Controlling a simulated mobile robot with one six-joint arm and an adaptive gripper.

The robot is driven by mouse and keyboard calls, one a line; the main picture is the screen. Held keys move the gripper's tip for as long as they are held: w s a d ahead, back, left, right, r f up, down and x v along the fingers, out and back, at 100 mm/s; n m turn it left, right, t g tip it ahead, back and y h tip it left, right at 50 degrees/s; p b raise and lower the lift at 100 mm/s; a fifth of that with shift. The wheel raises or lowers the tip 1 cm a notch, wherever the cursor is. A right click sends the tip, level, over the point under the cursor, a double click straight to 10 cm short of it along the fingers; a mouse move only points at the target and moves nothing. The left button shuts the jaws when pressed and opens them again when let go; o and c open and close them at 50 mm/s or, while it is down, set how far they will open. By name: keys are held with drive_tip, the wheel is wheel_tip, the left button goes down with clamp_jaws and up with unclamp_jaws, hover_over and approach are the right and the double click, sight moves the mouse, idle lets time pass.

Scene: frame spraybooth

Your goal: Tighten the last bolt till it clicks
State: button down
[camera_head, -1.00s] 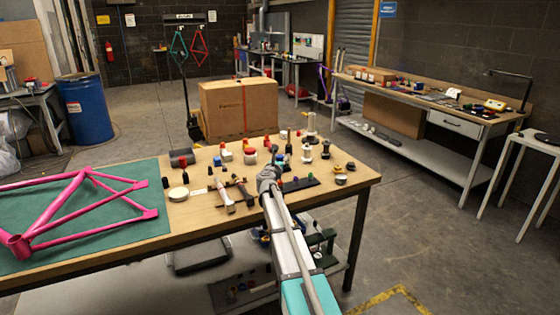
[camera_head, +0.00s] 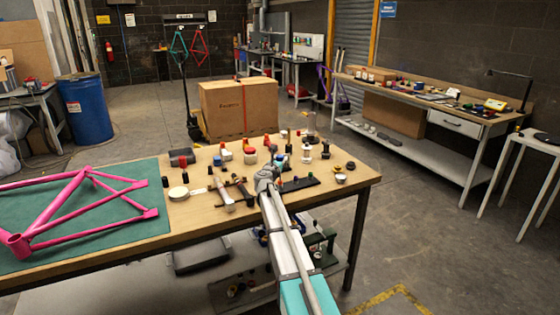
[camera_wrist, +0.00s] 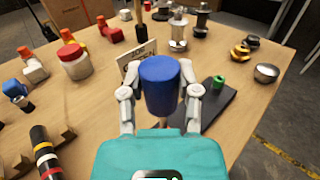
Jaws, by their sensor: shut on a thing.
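My gripper (camera_wrist: 160,93) has its two grey fingers on either side of a blue cylinder (camera_wrist: 160,84) and is shut on it. Whether the cylinder touches the plate I cannot tell. In the head view, my gripper (camera_head: 267,180) is over the bench at the left end of the black plate (camera_head: 299,185). No bolt can be clearly made out.
The wooden bench (camera_head: 215,212) holds many small jars and fittings behind my gripper. A pink bike frame (camera_head: 75,210) lies on the green mat (camera_head: 105,225) at left.

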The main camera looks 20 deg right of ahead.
drive_tip(key=shift+r, duration=0.25)
drive_tip(key=shift+r+p, duration=0.35)
drive_tip(key=shift+p, duration=0.25)
drive_tip(key=shift+r+p, duration=0.3)
drive_tip(key=shift+r, duration=0.05)
drive_tip(key=shift+r+p, duration=1.4)
drive_tip(key=shift+r+p, duration=0.25)
drive_tip(key=shift+p, duration=0.05)
drive_tip(key=shift+r+p, duration=1.9)
